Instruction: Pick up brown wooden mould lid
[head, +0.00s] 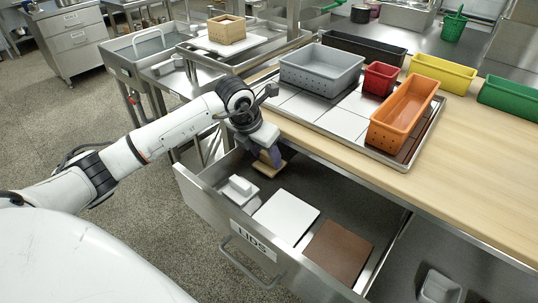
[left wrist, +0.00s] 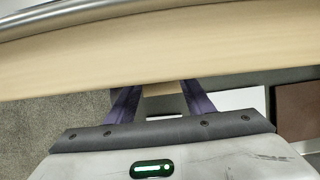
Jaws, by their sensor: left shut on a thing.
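My left gripper (head: 268,156) reaches into the open drawer at its back left corner, fingers pointing down. It is shut on a small tan wooden lid (head: 284,161), mostly hidden by the fingers. I cannot tell if the lid touches the drawer floor. In the left wrist view the two purple fingers (left wrist: 162,100) stand on either side of the tan wooden lid (left wrist: 160,90). My right gripper is in neither view.
The drawer (head: 248,233), labelled LIDS, also holds a white handled lid (head: 239,188), a white flat lid (head: 286,217) and a dark brown flat lid (head: 338,250). The wooden counter edge (head: 310,144) is close beside the gripper. A tan wooden mould (head: 227,29) stands on the cart behind.

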